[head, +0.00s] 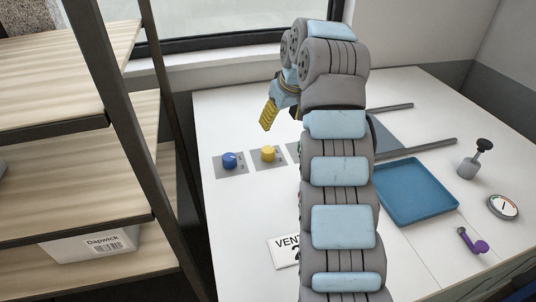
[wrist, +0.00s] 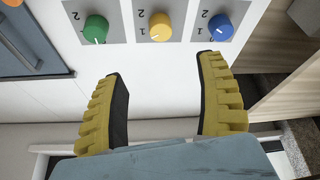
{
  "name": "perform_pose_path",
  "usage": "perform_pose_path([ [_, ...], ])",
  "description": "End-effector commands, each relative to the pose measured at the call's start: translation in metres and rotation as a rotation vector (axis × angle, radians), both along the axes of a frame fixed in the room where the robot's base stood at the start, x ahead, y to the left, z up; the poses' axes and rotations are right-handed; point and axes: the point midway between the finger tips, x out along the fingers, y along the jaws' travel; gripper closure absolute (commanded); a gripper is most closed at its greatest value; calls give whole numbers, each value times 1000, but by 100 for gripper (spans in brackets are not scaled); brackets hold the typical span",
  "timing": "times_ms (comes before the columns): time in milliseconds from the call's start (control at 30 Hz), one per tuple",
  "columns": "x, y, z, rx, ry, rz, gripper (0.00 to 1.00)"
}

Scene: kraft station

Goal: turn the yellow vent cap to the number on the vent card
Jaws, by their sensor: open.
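The yellow vent cap (head: 268,153) sits on a grey plate on the white table, between other caps. In the wrist view the yellow cap (wrist: 160,26) has numbers 1 and 2 on the plate to its left; its small pale mark seems to point down and slightly left, near the 1. My gripper (head: 267,126) is above and behind the cap in the head view. In the wrist view my gripper (wrist: 162,68) is open, its yellow fingers apart with nothing between them, clear of the cap. The vent card (head: 284,253) is partly hidden by my arm; its number cannot be read surely.
A blue cap (head: 229,160) and a green cap (wrist: 96,29) flank the yellow one closely. Right of my arm are a blue tray (head: 413,192), a gauge (head: 503,207), a purple item (head: 472,241) and a black-topped piece (head: 468,166). A shelf rack (head: 110,90) stands left.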

Motion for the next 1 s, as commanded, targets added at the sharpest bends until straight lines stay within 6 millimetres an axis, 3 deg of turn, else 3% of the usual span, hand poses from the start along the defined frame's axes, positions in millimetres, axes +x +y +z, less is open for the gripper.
perform_pose_path([
  [267,-1,1,-4,-3,-10,54,28],
  [567,7,6,-29,-5,-7,53,28],
  [1000,32,20,-102,-4,-2,51,28],
])
